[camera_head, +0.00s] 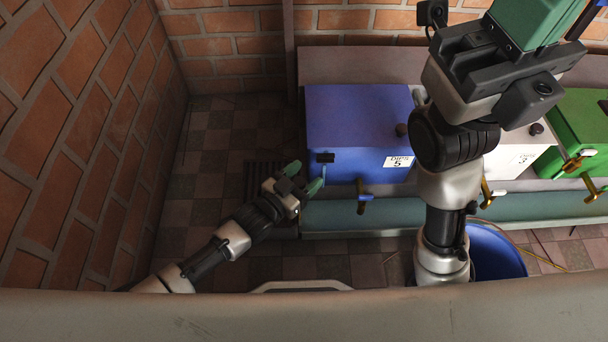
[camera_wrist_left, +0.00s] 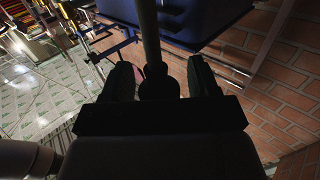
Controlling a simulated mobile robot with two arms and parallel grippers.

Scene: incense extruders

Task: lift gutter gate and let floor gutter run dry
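My left gripper (camera_head: 305,178) has green fingertips spread apart, close to the front left corner of a blue tank. In the left wrist view, its fingers (camera_wrist_left: 162,78) stand on either side of a grey rod (camera_wrist_left: 150,35) with a dark round end; I see gaps beside it. In the head view, a dark knob on a light-blue stem (camera_head: 323,171) is just past the fingertips. I cannot tell whether it is the gutter gate's handle. A dark slatted floor grate (camera_head: 258,183) lies beside the gripper, partly hidden. My right gripper (camera_head: 535,25) is raised, cut off by the top edge.
The blue tank (camera_head: 350,115), labelled 5, a white tank (camera_head: 512,161), labelled 3, and a green tank (camera_head: 580,125) stand in a row with brass taps. A blue tub (camera_head: 497,255) is on the floor. A brick wall (camera_head: 90,130) bounds the left; tiled floor lies between.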

